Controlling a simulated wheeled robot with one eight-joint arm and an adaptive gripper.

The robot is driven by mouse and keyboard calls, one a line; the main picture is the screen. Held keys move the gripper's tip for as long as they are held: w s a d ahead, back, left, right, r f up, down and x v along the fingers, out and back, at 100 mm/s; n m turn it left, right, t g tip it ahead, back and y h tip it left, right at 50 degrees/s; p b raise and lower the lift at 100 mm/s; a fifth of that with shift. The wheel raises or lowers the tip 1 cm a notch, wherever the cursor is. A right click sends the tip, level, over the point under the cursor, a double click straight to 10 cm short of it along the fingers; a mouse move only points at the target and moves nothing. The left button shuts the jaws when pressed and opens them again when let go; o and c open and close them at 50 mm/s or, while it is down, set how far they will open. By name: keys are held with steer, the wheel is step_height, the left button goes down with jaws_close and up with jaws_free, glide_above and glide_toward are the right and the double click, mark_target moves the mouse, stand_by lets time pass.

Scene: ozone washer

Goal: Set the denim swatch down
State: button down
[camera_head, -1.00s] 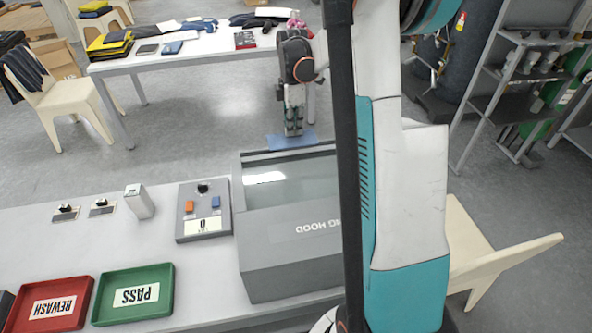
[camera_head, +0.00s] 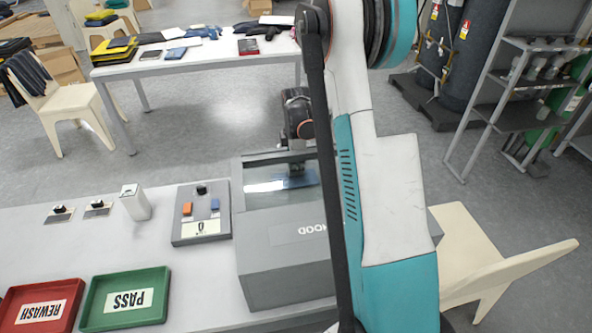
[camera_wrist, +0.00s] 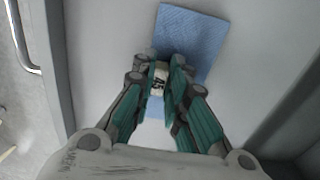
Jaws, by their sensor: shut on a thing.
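The denim swatch (camera_wrist: 195,38) is a flat blue cloth piece, with a small white tag (camera_wrist: 159,80) marked "A5" between my fingertips. My gripper (camera_wrist: 160,76) is shut on the swatch near the tag. In the head view the swatch (camera_head: 297,181) shows dark blue at the far side of the grey hood (camera_head: 285,250), by its glass window. My gripper (camera_head: 294,168) is above it there, partly hidden by the hood and arm. In the wrist view a pale flat surface lies under the swatch; I cannot tell whether they touch.
A control box (camera_head: 202,228) with orange and blue switches stands left of the hood. The green PASS tray (camera_head: 160,310) and red REWASH tray (camera_head: 72,312) lie front left. A grey wall (camera_wrist: 52,60) borders the wrist view's left.

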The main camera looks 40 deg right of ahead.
steer(key=shift+f, duration=0.3)
steer(key=shift+f, duration=0.2)
steer(key=c, duration=1.6)
jaws_free()
steer(key=shift+r, duration=0.15)
step_height(320, 180, up, 12)
steer(key=p, duration=0.3)
steer(key=shift+p, duration=0.3)
